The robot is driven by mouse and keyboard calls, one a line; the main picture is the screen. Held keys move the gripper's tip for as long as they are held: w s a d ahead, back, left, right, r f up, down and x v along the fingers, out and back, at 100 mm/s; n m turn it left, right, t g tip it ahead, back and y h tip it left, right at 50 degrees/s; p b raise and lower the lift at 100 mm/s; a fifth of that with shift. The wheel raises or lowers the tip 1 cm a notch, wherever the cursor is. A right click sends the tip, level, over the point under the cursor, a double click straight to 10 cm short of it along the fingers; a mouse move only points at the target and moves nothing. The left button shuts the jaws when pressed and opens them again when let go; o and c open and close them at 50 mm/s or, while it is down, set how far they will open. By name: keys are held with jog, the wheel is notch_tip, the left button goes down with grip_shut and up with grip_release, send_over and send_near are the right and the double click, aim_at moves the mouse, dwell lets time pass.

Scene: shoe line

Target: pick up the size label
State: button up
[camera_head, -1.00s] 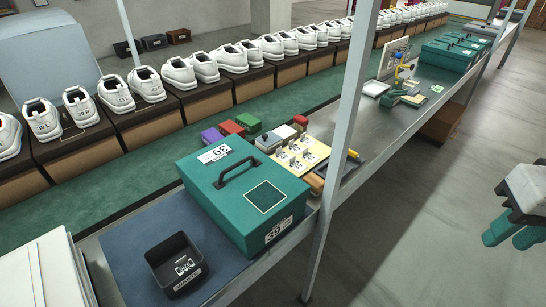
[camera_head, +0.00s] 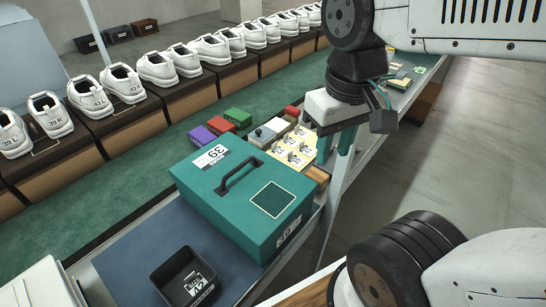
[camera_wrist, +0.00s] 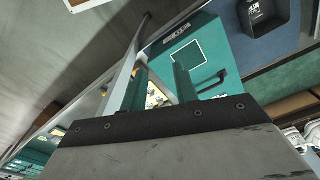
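My gripper (camera_head: 343,150) is right of the teal lidded box, above the bench edge. In the wrist view its two teal fingers (camera_wrist: 160,82) are apart with nothing between them. White printed labels (camera_head: 195,284) show in the small black tray (camera_head: 170,290) at the front. The tray also shows at the top right of the wrist view (camera_wrist: 272,26). The teal box (camera_head: 215,201) carries a white label marked 39 (camera_head: 210,157) on its lid and another label on its side. A yellow board (camera_head: 307,149) behind the box holds several small tagged pieces. Which label is meant is unclear.
The black tray stands on a blue mat (camera_head: 135,262). Purple, red and green small blocks (camera_head: 220,125) lie behind the box. White shoes stand in a row on dark-topped boxes (camera_head: 135,130) beyond the green strip. A metal post rises by the bench edge.

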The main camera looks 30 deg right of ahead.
jog(key=w+d+f+n+g, duration=0.25)
jog(key=w+f, duration=0.35)
jog(key=w, duration=0.4)
jog(key=n+t+h, duration=0.1)
jog(key=n+t, duration=0.2)
jog(key=n, duration=1.7)
send_near(291, 157)
jog(key=f, duration=0.4)
jog(key=w+f, duration=0.1)
jog(key=f, duration=0.1)
jog(key=shift+d+f, duration=0.1)
jog(key=shift+d, duration=0.2)
jog(key=shift+g, duration=0.25)
grip_shut()
